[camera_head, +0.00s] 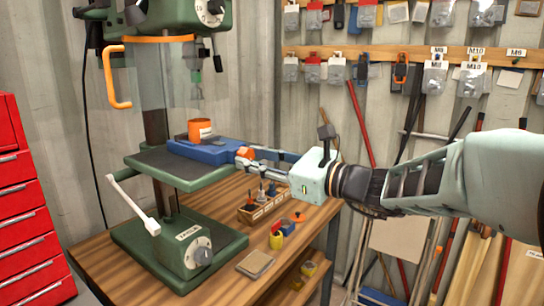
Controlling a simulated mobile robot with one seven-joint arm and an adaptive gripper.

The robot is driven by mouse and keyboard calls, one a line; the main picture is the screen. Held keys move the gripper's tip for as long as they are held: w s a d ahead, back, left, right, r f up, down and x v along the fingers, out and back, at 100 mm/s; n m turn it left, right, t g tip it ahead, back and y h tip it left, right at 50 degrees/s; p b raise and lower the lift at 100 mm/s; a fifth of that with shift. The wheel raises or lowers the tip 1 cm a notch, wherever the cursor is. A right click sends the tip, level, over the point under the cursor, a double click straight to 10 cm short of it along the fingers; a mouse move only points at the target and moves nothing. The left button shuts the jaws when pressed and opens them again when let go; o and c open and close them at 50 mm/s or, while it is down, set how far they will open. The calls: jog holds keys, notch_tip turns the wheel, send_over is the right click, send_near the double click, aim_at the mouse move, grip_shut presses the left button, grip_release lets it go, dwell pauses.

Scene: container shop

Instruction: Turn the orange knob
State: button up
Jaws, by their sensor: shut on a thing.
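The orange knob (243,152) sits at the right end of a blue vise (208,152). The vise rests on the table of a green drill press (186,172). My gripper (247,158) reaches in from the right and is shut on the knob, with one finger behind it and one in front. The fingers partly hide the knob.
An orange cup-like piece (201,130) stands on the vise, below the drill chuck. A clear guard with an orange handle (115,76) hangs at the left. A small wooden tool rack (265,205) and yellow items (276,240) are on the bench (226,284). Red drawers (28,215) stand left.

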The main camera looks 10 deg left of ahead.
jog(key=o, duration=1.2)
jog(key=shift+c, duration=0.2)
jog(key=v, duration=1.2)
jog(key=shift+w+a+r, duration=0.1)
